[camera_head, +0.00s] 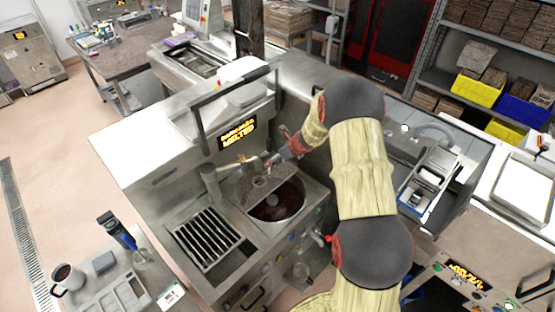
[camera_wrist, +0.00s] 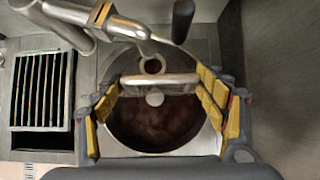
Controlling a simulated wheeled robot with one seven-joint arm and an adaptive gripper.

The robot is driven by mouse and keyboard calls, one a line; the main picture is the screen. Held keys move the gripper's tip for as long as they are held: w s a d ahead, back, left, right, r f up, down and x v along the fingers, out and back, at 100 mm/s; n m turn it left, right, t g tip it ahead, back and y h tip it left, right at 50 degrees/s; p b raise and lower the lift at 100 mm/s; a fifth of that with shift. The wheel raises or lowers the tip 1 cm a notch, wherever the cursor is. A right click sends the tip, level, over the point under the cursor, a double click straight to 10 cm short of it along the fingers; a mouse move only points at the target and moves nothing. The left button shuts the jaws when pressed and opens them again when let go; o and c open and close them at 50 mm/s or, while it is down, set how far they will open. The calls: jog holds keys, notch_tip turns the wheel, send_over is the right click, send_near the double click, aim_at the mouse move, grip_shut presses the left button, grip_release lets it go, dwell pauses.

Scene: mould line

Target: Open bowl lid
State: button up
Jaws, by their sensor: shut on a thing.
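The round metal bowl (camera_wrist: 112,140) is set in the steel machine and holds dark brown melted contents. In the head view the bowl (camera_head: 298,208) shows its dark inside towards the front, with a grey metal lid part (camera_head: 262,183) at the back left. In the wrist view my gripper (camera_wrist: 158,88) has its yellow-padded fingers at both ends of a light metal bar, the lid handle (camera_wrist: 158,79), and is shut on it. The bar lies across the upper part of the bowl. In the head view my gripper (camera_head: 272,162) is small, above the bowl's back edge.
A metal spout pipe (camera_head: 210,178) stands left of the bowl, beside a slotted grate (camera_head: 207,240). The machine's upright housing with a "MELTED" display (camera_head: 238,135) rises behind. A dark rod (camera_wrist: 183,20) stands near the top in the wrist view.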

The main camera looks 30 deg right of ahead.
jog(key=shift+w+r, duration=0.15)
jog(key=shift+r, duration=0.05)
jog(key=o, duration=1.5)
jog(key=shift+f, duration=0.1)
jog(key=v, duration=1.2)
